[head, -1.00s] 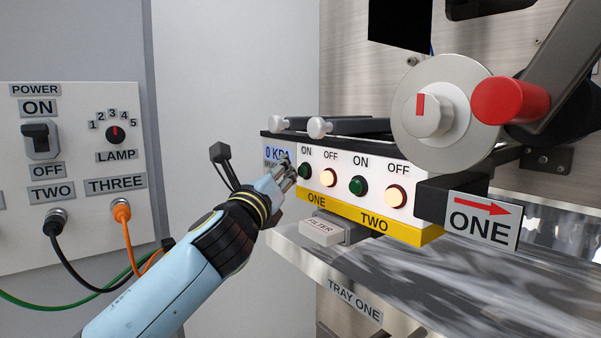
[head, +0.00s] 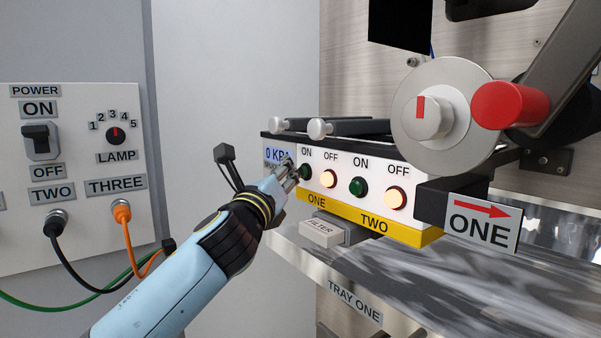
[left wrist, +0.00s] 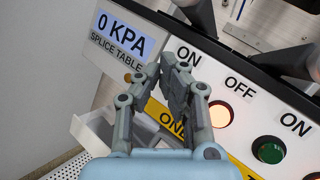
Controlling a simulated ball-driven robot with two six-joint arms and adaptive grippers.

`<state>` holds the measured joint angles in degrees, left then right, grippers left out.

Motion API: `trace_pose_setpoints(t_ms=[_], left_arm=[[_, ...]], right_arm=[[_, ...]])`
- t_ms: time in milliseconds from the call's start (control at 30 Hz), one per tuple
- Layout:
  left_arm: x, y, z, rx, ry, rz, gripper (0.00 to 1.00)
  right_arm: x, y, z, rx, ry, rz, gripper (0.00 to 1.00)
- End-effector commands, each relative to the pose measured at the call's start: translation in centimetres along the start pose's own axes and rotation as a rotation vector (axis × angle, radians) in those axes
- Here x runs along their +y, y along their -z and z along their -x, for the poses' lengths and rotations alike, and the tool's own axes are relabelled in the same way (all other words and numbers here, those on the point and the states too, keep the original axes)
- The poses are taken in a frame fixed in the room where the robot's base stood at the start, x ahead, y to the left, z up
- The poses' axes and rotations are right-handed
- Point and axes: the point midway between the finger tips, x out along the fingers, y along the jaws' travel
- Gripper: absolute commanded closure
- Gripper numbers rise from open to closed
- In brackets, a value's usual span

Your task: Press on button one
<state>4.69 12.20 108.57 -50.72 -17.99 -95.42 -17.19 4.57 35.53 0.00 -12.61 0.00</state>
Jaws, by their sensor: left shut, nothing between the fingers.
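The white button panel (head: 333,194) carries two pairs of ON and OFF buttons over a yellow strip marked ONE and TWO. The green ON button of pair one (head: 305,172) is unlit and partly behind my fingertips. The OFF button of pair one (head: 328,178) glows; it also shows in the left wrist view (left wrist: 221,113). My left gripper (head: 291,171) is shut and empty, its tips at or just in front of the ON button of pair one. In the left wrist view the fingers (left wrist: 174,72) hide that button, so contact cannot be told. My right gripper is not in view.
The green ON button (head: 358,186) and glowing OFF button (head: 396,197) of pair two sit to the right. A display reading 0 KPA (head: 275,154) is at the left. The filter box (head: 321,232) sticks out below. A red-handled crank (head: 510,101) stands at the upper right.

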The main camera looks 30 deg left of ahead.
Motion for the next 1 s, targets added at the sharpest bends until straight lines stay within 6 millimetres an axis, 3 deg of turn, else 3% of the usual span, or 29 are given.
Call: trace_pose_setpoints(t_ms=[1000], left_arm=[[-0.40,0.33,-0.74,-0.001,0.001,-0.001,1.00]], right_arm=[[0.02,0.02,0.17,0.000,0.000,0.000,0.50]])
